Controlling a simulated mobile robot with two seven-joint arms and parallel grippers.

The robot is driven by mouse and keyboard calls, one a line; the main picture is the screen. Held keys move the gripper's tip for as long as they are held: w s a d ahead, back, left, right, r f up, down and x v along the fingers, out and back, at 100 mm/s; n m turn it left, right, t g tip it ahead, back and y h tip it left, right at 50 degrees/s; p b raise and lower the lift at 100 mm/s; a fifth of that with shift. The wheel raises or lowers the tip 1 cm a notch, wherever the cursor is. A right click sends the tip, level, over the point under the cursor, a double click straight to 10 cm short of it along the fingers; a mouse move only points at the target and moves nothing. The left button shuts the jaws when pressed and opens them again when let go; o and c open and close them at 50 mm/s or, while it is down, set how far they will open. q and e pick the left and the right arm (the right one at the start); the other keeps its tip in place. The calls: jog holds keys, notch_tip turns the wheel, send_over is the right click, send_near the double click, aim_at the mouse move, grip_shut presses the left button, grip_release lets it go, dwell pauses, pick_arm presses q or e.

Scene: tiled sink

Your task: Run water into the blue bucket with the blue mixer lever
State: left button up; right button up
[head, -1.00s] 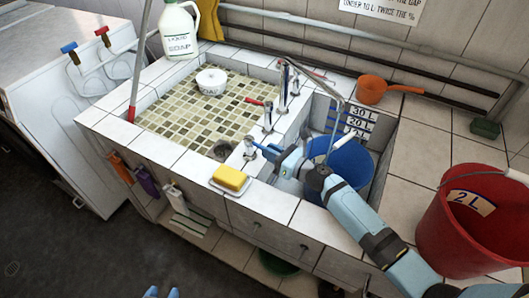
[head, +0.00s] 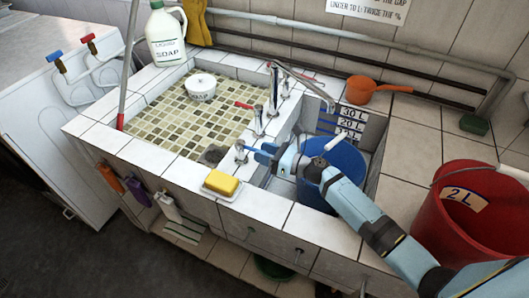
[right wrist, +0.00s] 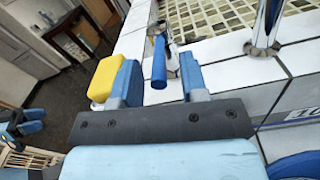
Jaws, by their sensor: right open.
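The blue mixer lever (right wrist: 159,62) stands between the two spread fingers of my right gripper (right wrist: 158,82) in the right wrist view. No contact with either finger shows. In the head view my right gripper (head: 262,156) is at the front tap (head: 241,149) on the divider, where the lever is mostly hidden. The blue bucket (head: 345,160) stands in the right basin, partly covered by my right arm. The metal spout (head: 305,80) reaches over that basin toward the bucket. No water stream shows. My left gripper (right wrist: 28,120) shows small at the left of the right wrist view.
A yellow sponge (head: 221,185) lies on a dish close to my right gripper. A red lever (head: 244,105) is farther back on the divider. A red bucket (head: 470,225) stands at right. The tiled left basin (head: 170,120) holds a white bowl (head: 201,86).

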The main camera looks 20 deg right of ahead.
notch_tip(320, 180, up, 20)
jog(key=p, duration=1.7)
jog(key=s+a+f+n+g+h, duration=0.2)
jog(key=s+f+n+h, duration=0.3)
jog(key=s+f+n, duration=0.9)
jog(key=s+d+f+n+h, duration=0.1)
jog(key=s+n+h, duration=0.4)
jog(key=s+n, duration=1)
jog(key=f+n, duration=0.1)
jog(key=n, duration=0.1)
jog(key=shift+s+d+f+n, duration=0.15)
jog(key=shift+d+f+n, duration=0.05)
jog(key=shift+d+n, duration=0.15)
